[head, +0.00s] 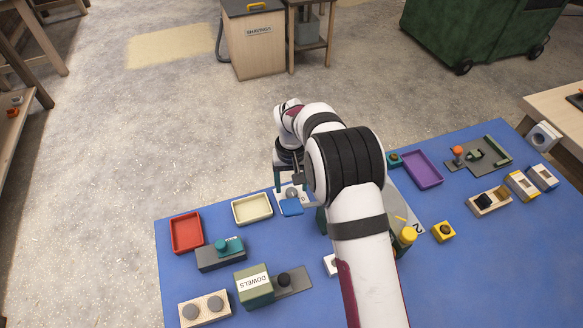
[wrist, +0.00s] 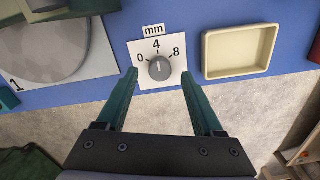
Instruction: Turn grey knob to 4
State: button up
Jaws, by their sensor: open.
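The grey knob (wrist: 159,68) is round and sits on a white square dial plate (wrist: 176,77) marked 0, 4 and 8, with an "mm" label (wrist: 153,29) above. In the wrist view, 4 is at the top, 0 at the left and 8 at the right. Which mark the knob points to is too small to tell. My gripper (wrist: 160,75) is open, with one green fingertip on each side of the knob, apart from it. In the head view, the knob (head: 292,193) shows beside my arm, at the table's far edge.
A cream tray (wrist: 240,51) lies close to the right of the dial in the wrist view. A grey disc on a sheet marked 1 (wrist: 107,63) lies to the left. A red tray (head: 187,232), a purple tray (head: 423,169) and several blocks occupy the blue table (head: 330,295).

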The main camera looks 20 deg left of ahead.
aim_at(292, 191)
notch_tip(292, 191, up, 14)
dwell(0.4)
jog(key=s+d+r+m+y, duration=0.1)
jog(key=s+d+r+m, duration=0.3)
jog(key=d, duration=0.6)
jog(key=s+d+r+m, duration=0.2)
jog(key=s+d+r, duration=0.2)
jog(key=s+d, duration=0.45)
jog(key=s+d+f+m, duration=0.2)
jog(key=s+d, duration=0.2)
jog(key=s, duration=0.3)
jog(key=s+d+f+m, duration=0.1)
jog(key=s+d+m, duration=0.2)
jog(key=s, duration=0.4)
jog(key=shift+s+d+f+m+y, duration=0.15)
jog(key=shift+d+f+m+y, duration=0.2)
jog(key=shift+d, duration=0.4)
jog(key=shift+o, duration=0.2)
